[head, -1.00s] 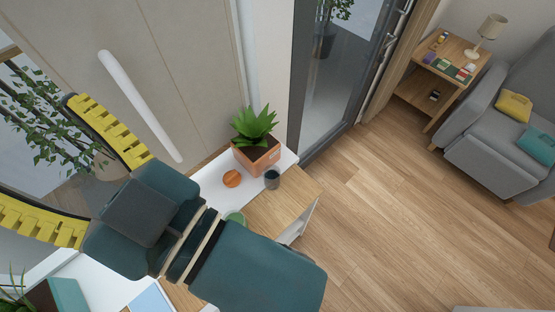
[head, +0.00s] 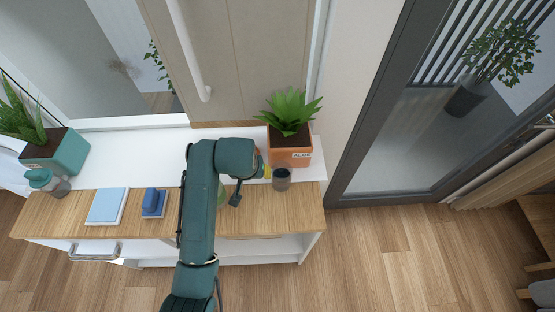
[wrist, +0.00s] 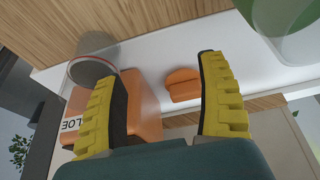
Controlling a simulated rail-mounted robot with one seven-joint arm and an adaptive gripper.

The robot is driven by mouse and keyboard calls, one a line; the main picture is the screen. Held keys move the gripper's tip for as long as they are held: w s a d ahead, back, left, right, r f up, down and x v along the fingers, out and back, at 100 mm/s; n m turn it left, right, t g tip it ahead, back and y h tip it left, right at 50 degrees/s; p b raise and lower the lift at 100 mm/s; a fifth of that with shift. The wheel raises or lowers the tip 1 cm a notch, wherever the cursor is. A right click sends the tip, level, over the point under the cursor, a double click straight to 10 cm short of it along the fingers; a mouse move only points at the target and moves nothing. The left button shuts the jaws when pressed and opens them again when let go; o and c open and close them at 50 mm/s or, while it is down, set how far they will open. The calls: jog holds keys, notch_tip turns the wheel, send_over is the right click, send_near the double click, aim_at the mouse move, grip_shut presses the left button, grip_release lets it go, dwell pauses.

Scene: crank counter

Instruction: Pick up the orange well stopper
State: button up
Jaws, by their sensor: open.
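The orange well stopper (wrist: 183,84) is a small round piece with a raised grip, lying on the white strip of the counter. In the wrist view it is between the two yellow ribbed fingers of my gripper (wrist: 160,68), closer to the right one. The gripper is open and empty, and no finger clearly touches the stopper. In the head view only a bit of yellow finger (head: 266,171) shows at the end of my arm, and the arm hides the stopper.
An orange pot labelled aloe (head: 291,150) and a dark cup (head: 282,180) stand close on one side, near the left finger in the wrist view. A green clear vessel (wrist: 285,28) is on the other side. A blue block (head: 153,202) and light-blue pad (head: 106,206) lie further left.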

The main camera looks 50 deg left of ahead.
jog(key=f, duration=0.1)
jog(key=s+f, duration=0.1)
jog(key=shift+a+f+b, duration=0.15)
jog(key=shift+f+b, duration=0.15)
jog(key=shift+s+a+g+h, duration=0.15)
jog(key=shift+a+g+h, duration=0.1)
jog(key=shift+g+h, duration=0.05)
jog(key=w+a, duration=0.1)
jog(key=a, duration=0.1)
jog(key=w+a, duration=0.2)
jog(key=a, duration=0.1)
jog(key=w+a, duration=0.1)
jog(key=a, duration=0.1)
jog(key=shift+w+a, duration=0.2)
jog(key=shift+w, duration=0.05)
jog(key=w+a, duration=0.1)
jog(key=a, duration=0.1)
jog(key=shift+w+a+r, duration=0.1)
jog(key=shift+w+a, duration=0.2)
jog(key=shift+w, duration=0.1)
jog(key=shift+x, duration=1.55)
jog(key=shift+s, duration=0.1)
jog(key=c, duration=0.7)
